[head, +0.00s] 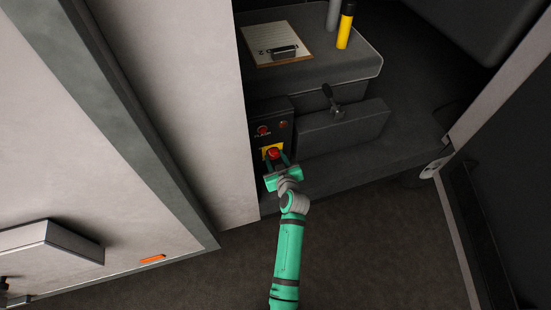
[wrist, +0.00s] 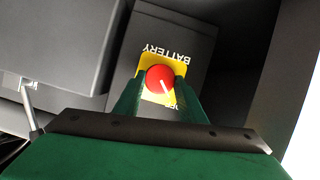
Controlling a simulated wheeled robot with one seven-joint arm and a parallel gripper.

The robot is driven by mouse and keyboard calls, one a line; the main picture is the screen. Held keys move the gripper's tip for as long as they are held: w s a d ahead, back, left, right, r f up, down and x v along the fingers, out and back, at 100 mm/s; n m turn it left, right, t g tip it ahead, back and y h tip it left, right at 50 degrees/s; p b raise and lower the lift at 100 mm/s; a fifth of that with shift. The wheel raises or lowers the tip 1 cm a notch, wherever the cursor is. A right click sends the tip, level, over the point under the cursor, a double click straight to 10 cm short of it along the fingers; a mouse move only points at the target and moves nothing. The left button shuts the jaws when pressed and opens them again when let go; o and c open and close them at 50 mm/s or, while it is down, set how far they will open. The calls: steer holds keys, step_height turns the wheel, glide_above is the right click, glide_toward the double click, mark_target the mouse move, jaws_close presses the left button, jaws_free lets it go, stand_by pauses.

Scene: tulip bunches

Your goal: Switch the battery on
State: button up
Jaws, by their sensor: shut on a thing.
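The battery switch is a red round knob (head: 273,153) with a white pointer line, set on a yellow plate (head: 266,149) low on a dark panel. The pointer line slants toward the lower right of that view. Lettering at the plate's lower edge is partly hidden. My gripper (head: 276,163) is at the panel, and its two green fingers (wrist: 162,88) are shut on the knob, one on each side.
Above the plate, the panel carries another red control (head: 264,131) and a small red button or light (head: 283,124). A dark box with a lever (head: 333,104) is to the right. A clipboard (head: 283,45) and a yellow cylinder (head: 345,27) sit above. A pale wall (head: 190,100) stands close left.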

steer(key=shift+w+d+m+g+y, duration=0.1)
steer(key=shift+d+m+g+y, duration=0.2)
steer(key=shift+m+y, duration=0.75)
steer(key=m+y, duration=0.1)
steer(key=m, duration=0.1)
steer(key=m+y, duration=0.1)
steer(key=m, duration=0.1)
steer(key=shift+d+f, duration=0.15)
steer(key=shift+d, duration=0.05)
steer(key=m+y, duration=0.2)
steer(key=m, duration=0.1)
steer(key=shift+w+d+f+m, duration=0.1)
steer(key=shift+f+m, duration=0.05)
steer(key=shift+m, duration=0.1)
steer(key=shift+f+m+y, duration=0.15)
steer(key=shift+m+y, duration=0.7)
steer(key=shift+m, duration=0.65)
steer(key=o, duration=1)
steer(key=shift+o, duration=0.2)
steer(key=shift+d, duration=0.1)
